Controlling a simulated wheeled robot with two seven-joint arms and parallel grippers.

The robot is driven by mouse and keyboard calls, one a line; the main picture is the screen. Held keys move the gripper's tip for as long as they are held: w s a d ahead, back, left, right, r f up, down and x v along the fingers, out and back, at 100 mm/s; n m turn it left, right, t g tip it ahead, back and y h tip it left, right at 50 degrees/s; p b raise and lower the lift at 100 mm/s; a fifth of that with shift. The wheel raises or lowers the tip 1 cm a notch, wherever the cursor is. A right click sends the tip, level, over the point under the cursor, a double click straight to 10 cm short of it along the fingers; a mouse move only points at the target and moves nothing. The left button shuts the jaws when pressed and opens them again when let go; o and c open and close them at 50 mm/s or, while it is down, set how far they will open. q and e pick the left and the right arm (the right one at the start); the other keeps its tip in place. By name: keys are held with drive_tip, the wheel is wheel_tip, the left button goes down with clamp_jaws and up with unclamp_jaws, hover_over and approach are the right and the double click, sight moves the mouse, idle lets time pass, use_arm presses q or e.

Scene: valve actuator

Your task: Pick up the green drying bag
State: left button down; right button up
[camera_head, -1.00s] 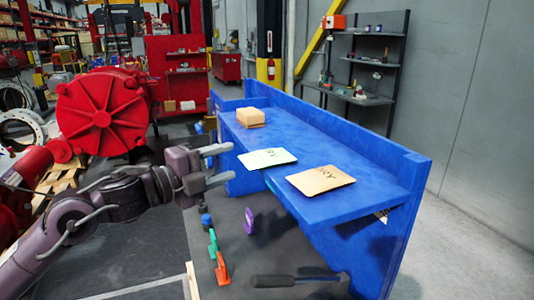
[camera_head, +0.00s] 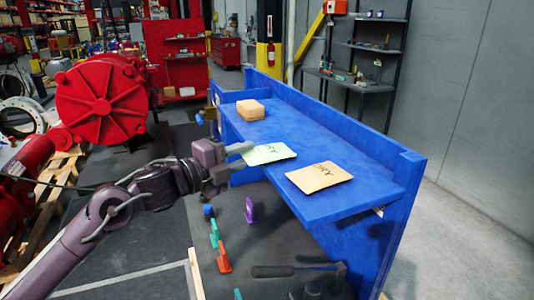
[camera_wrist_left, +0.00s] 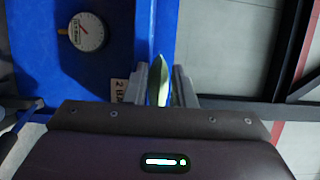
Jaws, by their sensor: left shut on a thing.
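The pale green drying bag (camera_head: 270,153) lies at the near left edge of the blue bench's upper shelf, with dark lettering on top. My left gripper (camera_head: 242,154) reaches in from the left and is shut on the bag's left edge. In the left wrist view the bag (camera_wrist_left: 158,85) shows edge-on as a thin green shape between the two fingers of the left gripper (camera_wrist_left: 160,90). I cannot tell whether the bag is clear of the shelf. My right gripper is not in view.
A tan bag (camera_head: 320,177) lies right of the green one, and a brown box (camera_head: 250,110) sits farther back on the blue bench (camera_head: 345,150). Below are a purple tool (camera_head: 249,210), an orange tool (camera_head: 223,259) and a hammer (camera_head: 285,271). A round gauge (camera_wrist_left: 87,32) shows in the wrist view.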

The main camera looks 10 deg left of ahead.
use_arm(q)
wheel_tip(320, 180, up, 20)
drive_tip(key=b, duration=0.1)
idle(0.6)
